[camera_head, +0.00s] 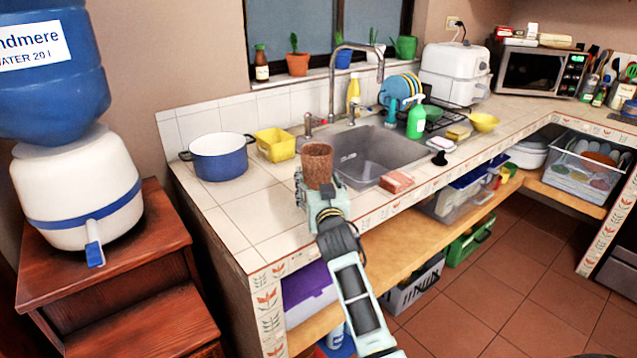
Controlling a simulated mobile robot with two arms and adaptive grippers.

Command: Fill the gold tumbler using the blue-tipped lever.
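The tumbler (317,160) is a brownish-gold, textured cup, upright near the front edge of the tiled counter, left of the sink. My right gripper (318,187) reaches up from the bottom of the picture, with its fingers around the lower part of the tumbler and apparently closed on it. The fingers hide the tumbler's base, so I cannot tell whether it touches the counter. The water dispenser (75,185) is white with a blue bottle on top, at the far left. Its lever (94,243) is white with a blue tip and hangs at the front. My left gripper is out of view.
The dispenser stands on a reddish wooden stand (165,235), with a gap before the counter (240,210). A blue pot (222,165) and yellow container (276,149) are behind the tumbler.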

